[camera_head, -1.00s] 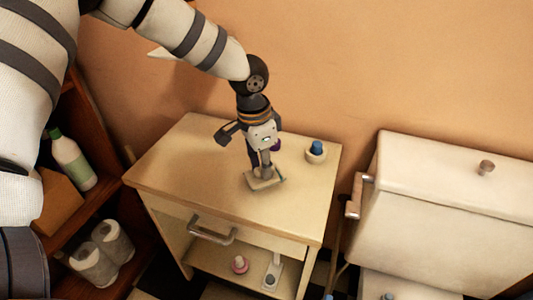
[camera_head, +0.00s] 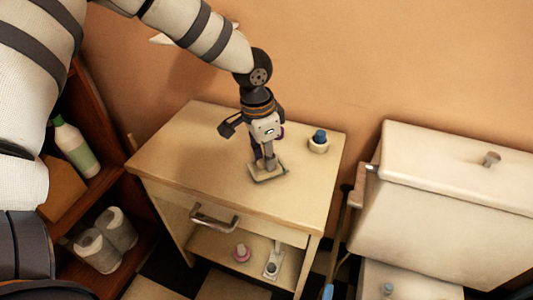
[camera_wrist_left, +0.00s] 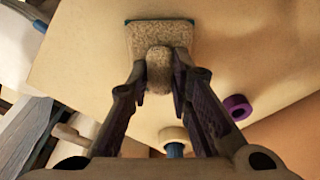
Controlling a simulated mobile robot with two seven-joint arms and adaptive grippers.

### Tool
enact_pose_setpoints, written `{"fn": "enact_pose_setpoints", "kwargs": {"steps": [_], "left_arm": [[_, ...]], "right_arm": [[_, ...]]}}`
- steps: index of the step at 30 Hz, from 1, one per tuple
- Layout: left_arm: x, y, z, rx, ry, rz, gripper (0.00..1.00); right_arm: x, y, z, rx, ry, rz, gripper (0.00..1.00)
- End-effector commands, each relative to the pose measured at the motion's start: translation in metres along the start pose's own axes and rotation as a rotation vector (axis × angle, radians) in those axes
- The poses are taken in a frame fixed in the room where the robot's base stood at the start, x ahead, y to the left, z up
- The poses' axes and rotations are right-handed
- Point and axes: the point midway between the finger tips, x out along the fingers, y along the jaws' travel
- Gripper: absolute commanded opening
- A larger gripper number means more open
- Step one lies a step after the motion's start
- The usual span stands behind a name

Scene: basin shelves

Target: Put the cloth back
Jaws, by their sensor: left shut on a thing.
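The cloth (camera_head: 270,177) looks like a small flat pale pad with a dark green edge and a raised middle ridge. It is at the middle of the cabinet top (camera_head: 190,140), touching it or just above; I cannot tell which. In the left wrist view the cloth (camera_wrist_left: 160,35) is speckled grey-brown. My left gripper (camera_head: 265,160) points down from above and is shut on the ridge; its fingers (camera_wrist_left: 160,82) are on both sides of it. My right gripper is not in view.
A cream cup with a blue thing in it (camera_head: 319,146) stands on the cabinet top's right side. A purple ring (camera_wrist_left: 236,107) lies near the gripper. A toilet tank (camera_head: 450,175) is to the right; a wooden shelf with a bottle (camera_head: 75,148) and paper rolls (camera_head: 97,250) is left.

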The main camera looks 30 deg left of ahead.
Motion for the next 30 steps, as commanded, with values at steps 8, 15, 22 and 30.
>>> {"fn": "enact_pose_setpoints", "kwargs": {"steps": [8,15,22,30], "left_arm": [[0.004,0.0,0.001,0.0,-0.001,0.0,0.33],[0.004,0.0,0.001,0.0,-0.001,0.0,0.43],[-0.014,-0.001,-0.001,0.0,0.003,-0.002,0.43],[-0.086,-0.001,-0.001,0.0,0.004,-0.003,0.43]], "right_arm": [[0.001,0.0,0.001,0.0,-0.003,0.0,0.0],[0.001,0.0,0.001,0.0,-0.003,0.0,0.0],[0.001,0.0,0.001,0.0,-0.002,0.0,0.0],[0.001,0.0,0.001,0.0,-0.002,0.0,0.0]]}}
